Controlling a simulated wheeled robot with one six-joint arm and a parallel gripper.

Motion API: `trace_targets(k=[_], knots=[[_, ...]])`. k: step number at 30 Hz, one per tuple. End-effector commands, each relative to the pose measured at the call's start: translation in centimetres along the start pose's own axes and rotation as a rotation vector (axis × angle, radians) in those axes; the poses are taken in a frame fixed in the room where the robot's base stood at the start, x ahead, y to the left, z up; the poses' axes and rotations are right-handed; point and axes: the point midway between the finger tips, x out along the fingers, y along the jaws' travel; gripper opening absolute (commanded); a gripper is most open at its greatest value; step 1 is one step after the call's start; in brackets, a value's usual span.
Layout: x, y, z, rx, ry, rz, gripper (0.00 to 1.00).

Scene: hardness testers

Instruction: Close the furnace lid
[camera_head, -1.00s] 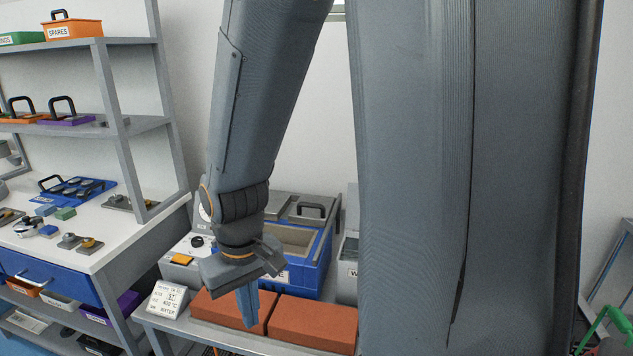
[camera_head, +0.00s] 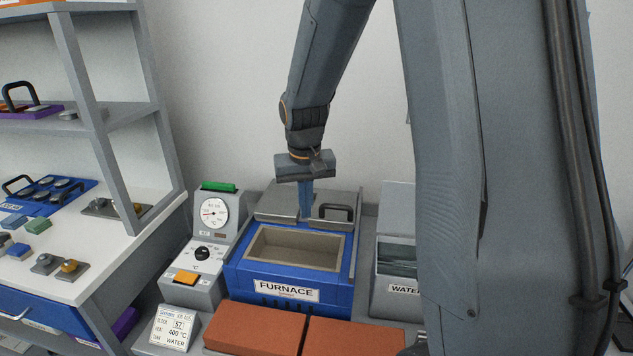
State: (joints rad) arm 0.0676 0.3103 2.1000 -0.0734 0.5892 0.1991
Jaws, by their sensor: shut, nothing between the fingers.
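The blue furnace (camera_head: 338,295) stands on the bench with its label facing me. Its top opening is uncovered and shows a beige, empty-looking chamber (camera_head: 295,248). The grey furnace lid (camera_head: 275,206) lies behind the opening, with a black handle (camera_head: 335,211) on its right part. My gripper (camera_head: 306,214) points down over the lid, left of the handle. Its blue fingers are shut with nothing between them. I cannot tell whether the fingertips touch the lid.
A control unit with a dial (camera_head: 213,213) and orange switch stands left of the furnace. A water tank (camera_head: 397,280) stands at right. Two red-brown bricks (camera_head: 255,328) lie in front, beside a small sign (camera_head: 173,328). A shelf rack (camera_head: 95,120) rises at left.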

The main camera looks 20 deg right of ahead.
Motion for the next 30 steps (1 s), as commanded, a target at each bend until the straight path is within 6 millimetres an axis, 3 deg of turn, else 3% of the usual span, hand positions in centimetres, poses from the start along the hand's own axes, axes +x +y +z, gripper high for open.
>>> trace_targets(k=[1,6,9,13,19,26,30], knots=[[0.4,0.5,-3.2,0.036,0.015,0.007,0.0],[1.5,2.5,-12.8,0.158,0.072,0.032,0.0],[2.2,3.9,-17.6,0.228,0.106,0.046,0.0],[3.0,5.7,-22.4,0.303,0.143,0.059,0.0],[3.7,7.2,-26.1,0.366,0.176,0.071,0.0],[5.0,7.7,-26.9,0.379,0.182,0.073,0.0],[7.2,7.9,-27.2,0.378,0.179,0.073,0.0]])
